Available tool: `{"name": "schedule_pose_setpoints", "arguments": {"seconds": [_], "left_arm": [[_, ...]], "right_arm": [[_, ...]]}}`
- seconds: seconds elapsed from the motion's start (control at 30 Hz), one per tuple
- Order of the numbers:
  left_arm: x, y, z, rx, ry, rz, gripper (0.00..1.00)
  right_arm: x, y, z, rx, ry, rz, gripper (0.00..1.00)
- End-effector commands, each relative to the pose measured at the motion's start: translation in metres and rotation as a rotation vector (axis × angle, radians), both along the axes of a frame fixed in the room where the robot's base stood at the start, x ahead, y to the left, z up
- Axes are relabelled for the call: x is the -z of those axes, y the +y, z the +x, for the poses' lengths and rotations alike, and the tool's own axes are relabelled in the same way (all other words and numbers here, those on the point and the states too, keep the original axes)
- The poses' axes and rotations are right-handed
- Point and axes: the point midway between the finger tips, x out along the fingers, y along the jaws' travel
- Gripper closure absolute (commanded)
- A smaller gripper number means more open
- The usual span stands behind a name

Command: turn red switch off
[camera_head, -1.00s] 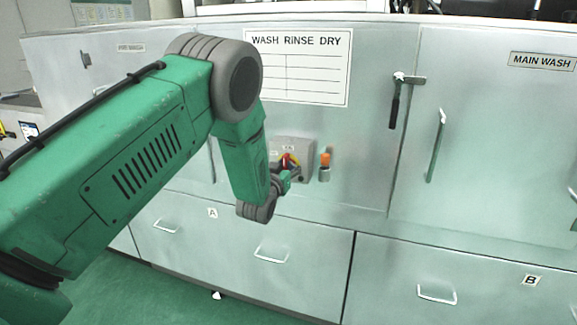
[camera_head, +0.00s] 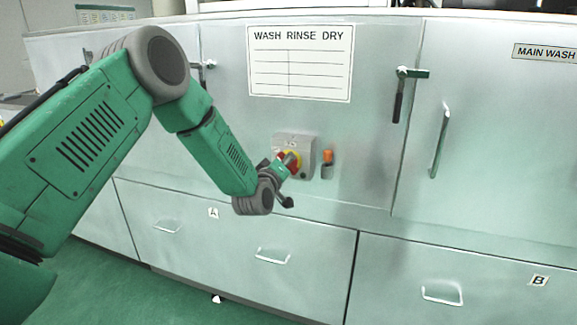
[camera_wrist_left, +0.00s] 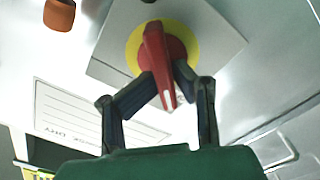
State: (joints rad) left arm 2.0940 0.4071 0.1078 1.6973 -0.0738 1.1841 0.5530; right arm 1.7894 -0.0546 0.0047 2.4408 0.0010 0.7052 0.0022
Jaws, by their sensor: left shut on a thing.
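The red switch is a red handle on a yellow disc, fixed to a grey box (camera_head: 304,146) on the metal cabinet front. In the left wrist view the red handle (camera_wrist_left: 155,55) stands between the two dark fingers of my left gripper (camera_wrist_left: 160,85), with the yellow disc (camera_wrist_left: 133,47) behind it. The gripper is shut on the handle. In the head view my left gripper (camera_head: 287,162) reaches the switch from the left and partly hides it.
An orange-topped button (camera_head: 327,158) sits close to the right of the box. A dark latch handle (camera_head: 399,100) and a long door handle (camera_head: 440,140) stick out further right. Drawer pulls (camera_head: 272,256) lie below. A WASH RINSE DRY sheet (camera_head: 300,64) hangs above.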

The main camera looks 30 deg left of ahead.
Motion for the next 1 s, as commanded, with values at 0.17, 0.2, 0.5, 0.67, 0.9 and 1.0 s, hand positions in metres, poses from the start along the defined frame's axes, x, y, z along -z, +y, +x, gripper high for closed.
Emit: {"name": "schedule_pose_setpoints", "arguments": {"seconds": [0.17, 0.2, 0.5, 0.67, 0.9, 1.0], "left_arm": [[0.014, 0.007, -0.003, -0.011, -0.023, -0.168, 1.0], [0.015, 0.007, -0.003, -0.011, -0.03, -0.205, 1.0], [0.02, 0.006, -0.003, -0.01, -0.09, -0.466, 1.0], [0.021, 0.006, -0.003, -0.009, -0.117, -0.578, 1.0], [0.021, 0.003, -0.002, -0.007, -0.143, -0.691, 1.0], [0.021, 0.003, -0.002, -0.006, -0.149, -0.718, 1.0]], "right_arm": [[0.016, 0.0, 0.0, 0.0, 0.0, 0.0, 0.6], [0.019, 0.0, 0.0, 0.0, 0.0, 0.0, 0.6], [0.042, 0.0, 0.0, 0.0, 0.0, 0.0, 0.6], [0.053, 0.0, 0.0, 0.0, 0.0, 0.0, 0.6], [0.064, 0.0, 0.0, 0.0, 0.0, 0.0, 0.6], [0.066, 0.0, 0.0, 0.0, 0.0, 0.0, 0.6]]}}
